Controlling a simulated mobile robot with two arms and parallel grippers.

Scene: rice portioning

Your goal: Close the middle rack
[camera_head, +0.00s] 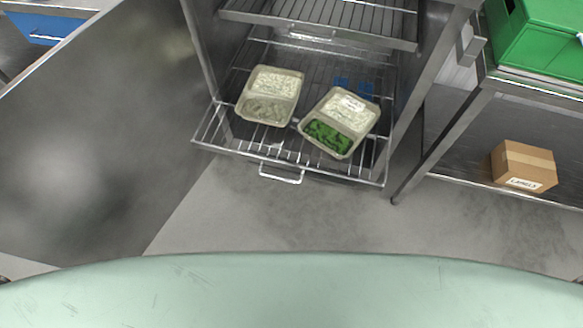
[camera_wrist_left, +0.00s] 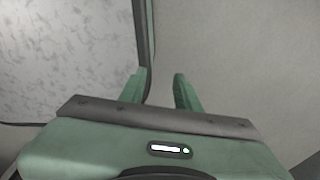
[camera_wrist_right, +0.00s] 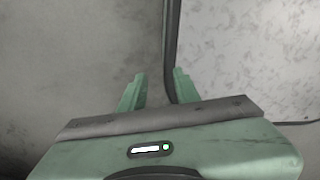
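The pulled-out wire rack (camera_head: 225,141) sticks out of the open metal cabinet, with a handle (camera_head: 281,178) at its front edge. Two trays of food stand on it: a left tray with pale contents (camera_head: 270,95) and a right tray with rice and green contents (camera_head: 339,122). Another wire rack (camera_head: 320,22) is above it, inside the cabinet. Neither gripper shows in the head view. In the left wrist view my left gripper (camera_wrist_left: 160,84) is open with nothing between its fingers. In the right wrist view my right gripper (camera_wrist_right: 160,80) is open and empty.
A large metal door panel (camera_head: 90,130) stands open at the left. A metal table (camera_head: 490,85) at the right bears a green crate (camera_head: 540,40), with a labelled cardboard box (camera_head: 523,166) on its lower shelf. Blue items (camera_head: 352,86) lie behind the trays. Floor before the rack is clear.

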